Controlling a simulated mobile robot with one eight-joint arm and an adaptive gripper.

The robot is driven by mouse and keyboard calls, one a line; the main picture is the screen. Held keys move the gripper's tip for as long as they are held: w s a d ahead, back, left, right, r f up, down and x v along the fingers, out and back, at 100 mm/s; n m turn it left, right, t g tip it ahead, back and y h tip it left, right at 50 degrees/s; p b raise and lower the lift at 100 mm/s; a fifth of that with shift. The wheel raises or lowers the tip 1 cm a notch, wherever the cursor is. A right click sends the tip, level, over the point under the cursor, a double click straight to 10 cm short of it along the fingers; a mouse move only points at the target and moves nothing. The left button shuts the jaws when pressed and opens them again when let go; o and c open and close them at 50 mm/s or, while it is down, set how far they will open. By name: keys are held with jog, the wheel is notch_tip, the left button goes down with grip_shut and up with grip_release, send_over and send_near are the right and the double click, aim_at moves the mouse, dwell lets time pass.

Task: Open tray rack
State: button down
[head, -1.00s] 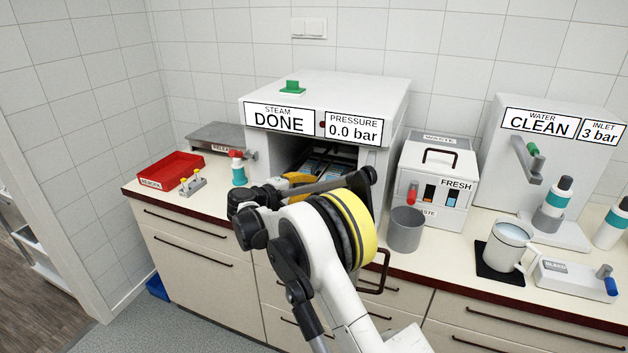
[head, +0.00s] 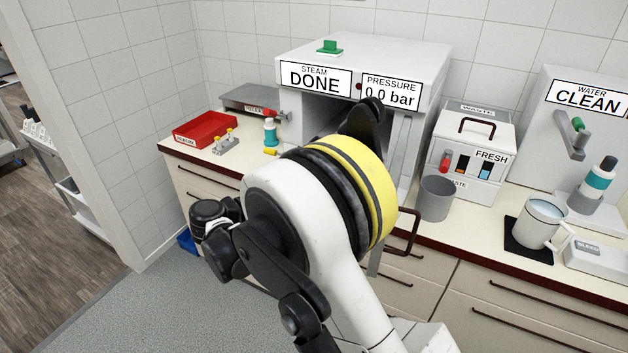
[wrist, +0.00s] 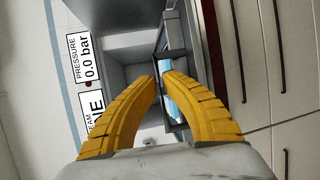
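The tray rack (wrist: 185,139) is a dark-framed rack with blue-and-white packs in it. In the wrist view it lies at the mouth of the steam box. My gripper (wrist: 159,78) has two curved yellow fingers, their tips close together on the rack's near part, with a narrow gap filled by its edge. In the head view my arm hides the rack and nearly all of the gripper. The steam box (head: 365,55) reads DONE and 0.0 bar; its chamber is open and the visible upper part looks empty.
A red tray (head: 205,129), a small rack of vials (head: 226,143) and a teal bottle (head: 270,132) stand left of the box. A grey cup (head: 437,198) and waste unit (head: 474,150) stand right. A mug (head: 540,222) is farther right.

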jog(key=shift+s+a, duration=0.25)
jog(key=shift+s, duration=0.2)
jog(key=shift+s+a, duration=0.2)
jog(key=shift+s, duration=0.25)
jog(key=c, duration=1.5)
grip_release()
jog(key=v, duration=1.2)
